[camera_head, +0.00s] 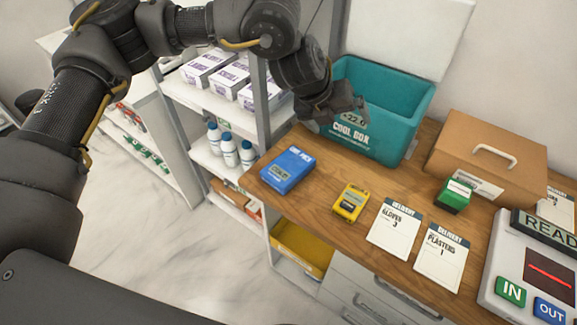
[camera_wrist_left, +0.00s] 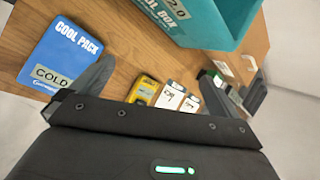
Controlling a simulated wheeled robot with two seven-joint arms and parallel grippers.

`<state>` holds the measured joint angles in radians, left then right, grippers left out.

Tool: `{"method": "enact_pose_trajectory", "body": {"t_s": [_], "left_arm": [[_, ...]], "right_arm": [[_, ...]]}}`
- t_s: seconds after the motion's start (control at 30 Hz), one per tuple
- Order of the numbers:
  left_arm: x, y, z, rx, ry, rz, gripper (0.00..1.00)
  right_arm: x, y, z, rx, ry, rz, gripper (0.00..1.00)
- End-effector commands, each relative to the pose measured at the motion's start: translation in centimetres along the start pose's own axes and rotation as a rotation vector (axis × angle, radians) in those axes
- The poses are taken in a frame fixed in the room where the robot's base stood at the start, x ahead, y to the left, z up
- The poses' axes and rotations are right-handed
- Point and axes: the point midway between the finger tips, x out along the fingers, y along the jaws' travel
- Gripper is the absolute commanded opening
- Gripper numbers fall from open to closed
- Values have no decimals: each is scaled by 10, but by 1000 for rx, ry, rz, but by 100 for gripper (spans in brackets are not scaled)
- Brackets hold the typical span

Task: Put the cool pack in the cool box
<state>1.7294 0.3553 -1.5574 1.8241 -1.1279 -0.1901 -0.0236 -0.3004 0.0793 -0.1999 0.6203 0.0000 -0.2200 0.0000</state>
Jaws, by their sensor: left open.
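The blue cool pack (camera_head: 288,169) lies flat on the wooden counter near its left end, marked COLD in the left wrist view (camera_wrist_left: 62,48). The teal cool box (camera_head: 398,100) stands behind it to the right, its white lid (camera_head: 408,32) raised and its top open. The box wall also shows in the left wrist view (camera_wrist_left: 215,20). My left gripper (camera_head: 340,108) is open, with nothing seen between its fingers (camera_wrist_left: 183,68). In the head view it overlaps the box's front left corner; whether it touches is unclear. The pack is apart from it. My right gripper is not in view.
A yellow device (camera_head: 351,203) and delivery cards (camera_head: 394,228) lie right of the pack. A cardboard box (camera_head: 487,150), a small green box (camera_head: 455,196) and a scanner with IN and OUT buttons (camera_head: 535,262) stand further right. Shelves with white bottles (camera_head: 229,150) stand left.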

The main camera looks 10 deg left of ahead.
Motion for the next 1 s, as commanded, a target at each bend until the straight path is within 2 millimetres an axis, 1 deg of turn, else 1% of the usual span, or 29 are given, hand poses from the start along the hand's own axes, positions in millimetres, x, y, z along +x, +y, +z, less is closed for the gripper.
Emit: {"method": "enact_pose_trajectory", "body": {"t_s": [0.03, 0.07, 0.1, 0.2, 0.27, 0.33, 0.43, 0.53, 0.67, 0.77, 1.0], "left_arm": [[-2, 25, 5, 87, 26, 108, 100], [-2, 41, 5, 136, 57, 166, 100], [-2, 61, 2, 192, 106, 236, 100], [-3, 105, -12, 300, 249, 354, 100], [-8, 119, -19, 354, 323, 385, 100], [-14, 126, -26, 417, 395, 391, 100], [-17, 127, -34, 499, 462, 375, 100], [-16, 124, -36, 546, 481, 357, 100], [-14, 124, -37, 557, 482, 353, 100], [-5, 129, -41, 555, 484, 352, 100], [24, 145, -52, 553, 482, 352, 100]], "right_arm": [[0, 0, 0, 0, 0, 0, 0], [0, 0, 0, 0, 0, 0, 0], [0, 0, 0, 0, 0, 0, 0], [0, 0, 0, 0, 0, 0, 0], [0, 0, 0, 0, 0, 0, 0], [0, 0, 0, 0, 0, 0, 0], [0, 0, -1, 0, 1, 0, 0], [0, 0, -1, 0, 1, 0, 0], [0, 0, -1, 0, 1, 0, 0], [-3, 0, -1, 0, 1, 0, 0], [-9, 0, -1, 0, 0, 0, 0]]}}
